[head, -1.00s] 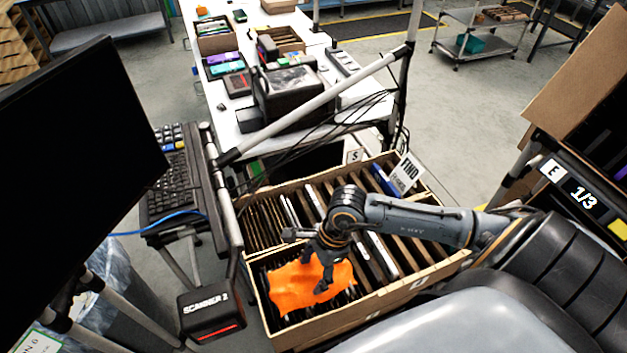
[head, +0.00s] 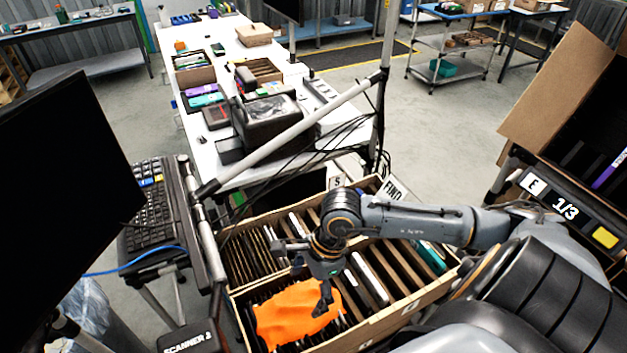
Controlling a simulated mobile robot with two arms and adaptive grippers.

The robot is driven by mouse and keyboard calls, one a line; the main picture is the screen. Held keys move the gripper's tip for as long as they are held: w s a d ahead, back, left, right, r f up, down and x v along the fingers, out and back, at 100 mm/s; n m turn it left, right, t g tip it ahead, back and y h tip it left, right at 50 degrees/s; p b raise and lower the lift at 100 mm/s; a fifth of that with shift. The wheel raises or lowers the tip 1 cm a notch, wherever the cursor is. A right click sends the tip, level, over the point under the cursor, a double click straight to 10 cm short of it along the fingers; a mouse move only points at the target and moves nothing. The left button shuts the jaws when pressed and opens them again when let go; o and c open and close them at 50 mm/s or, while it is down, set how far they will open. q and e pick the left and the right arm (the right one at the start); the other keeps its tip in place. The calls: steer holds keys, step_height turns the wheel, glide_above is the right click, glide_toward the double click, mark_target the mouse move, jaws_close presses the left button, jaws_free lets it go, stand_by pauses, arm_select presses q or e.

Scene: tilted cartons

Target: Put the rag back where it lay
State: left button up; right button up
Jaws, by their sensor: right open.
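The orange rag (head: 290,314) lies crumpled over the upright dark items in the near left part of the cardboard carton (head: 385,327). My right gripper (head: 306,290) is over the rag's upper right part, its fingers pointing down and spread apart. One finger reaches down at the rag's right edge; whether it touches the cloth I cannot tell. My left gripper is not in the view.
A black monitor (head: 55,165) and a keyboard (head: 152,212) stand at the left. A grey pole slants behind the carton. A second carton (head: 560,95) tilts at the right. A white table (head: 213,125) with boxes stands behind.

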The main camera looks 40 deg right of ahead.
steer(key=b+v, duration=0.1)
steer(key=v, duration=0.6)
steer(key=shift+f, duration=0.1)
